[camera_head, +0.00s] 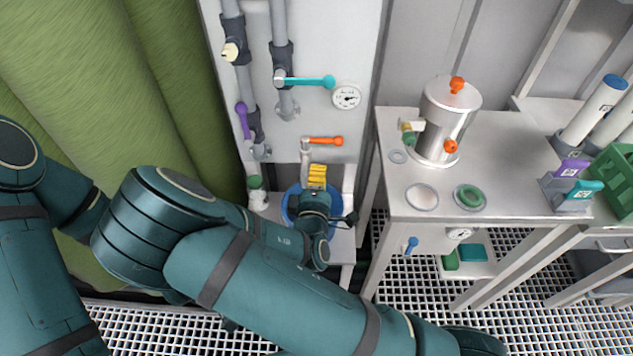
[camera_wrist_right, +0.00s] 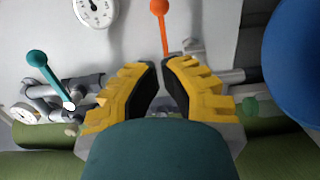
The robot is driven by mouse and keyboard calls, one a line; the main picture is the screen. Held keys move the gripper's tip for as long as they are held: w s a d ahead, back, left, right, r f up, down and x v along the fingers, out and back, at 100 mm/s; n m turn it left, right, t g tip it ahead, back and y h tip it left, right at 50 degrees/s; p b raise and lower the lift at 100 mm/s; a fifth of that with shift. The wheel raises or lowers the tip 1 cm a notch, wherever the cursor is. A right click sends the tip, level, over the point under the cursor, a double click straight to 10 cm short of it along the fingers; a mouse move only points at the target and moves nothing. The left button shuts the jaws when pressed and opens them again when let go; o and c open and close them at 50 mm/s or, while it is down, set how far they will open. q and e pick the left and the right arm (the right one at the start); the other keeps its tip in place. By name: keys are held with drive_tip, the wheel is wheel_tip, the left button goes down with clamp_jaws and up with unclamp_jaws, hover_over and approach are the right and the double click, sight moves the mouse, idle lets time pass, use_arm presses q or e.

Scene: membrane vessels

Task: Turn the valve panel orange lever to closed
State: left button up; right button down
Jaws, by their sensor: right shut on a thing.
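The orange lever (camera_head: 325,141) is on the panel's lower pipe, its handle pointing right from the pivot. It also shows in the right wrist view (camera_wrist_right: 161,14), its thin stem running down to the fingertips. My right gripper (camera_head: 318,168) has yellow fingers and is just below the lever in the head view. In the right wrist view, the fingertips (camera_wrist_right: 161,63) are nearly together at the stem's lower end, shut on the lever; the contact itself is partly hidden by the fingers. My left gripper is out of view.
A teal lever (camera_head: 312,82) and a gauge (camera_head: 347,97) are above, a purple lever (camera_head: 242,120) to the left. A blue round part (camera_head: 291,207) is behind my right gripper. A steel table (camera_head: 500,130) with a metal vessel (camera_head: 447,118) stands at right.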

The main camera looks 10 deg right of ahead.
sight(324, 143)
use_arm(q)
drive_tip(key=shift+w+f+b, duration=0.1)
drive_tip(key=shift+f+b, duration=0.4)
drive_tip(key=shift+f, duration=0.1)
use_arm(e)
drive_tip(key=x, duration=0.9)
drive_tip(key=shift+w, duration=0.2)
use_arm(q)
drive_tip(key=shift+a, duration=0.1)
use_arm(e)
drive_tip(key=shift+w+d+r, duration=0.1)
drive_tip(key=shift+w+d, duration=0.25)
drive_tip(key=shift+w, duration=0.25)
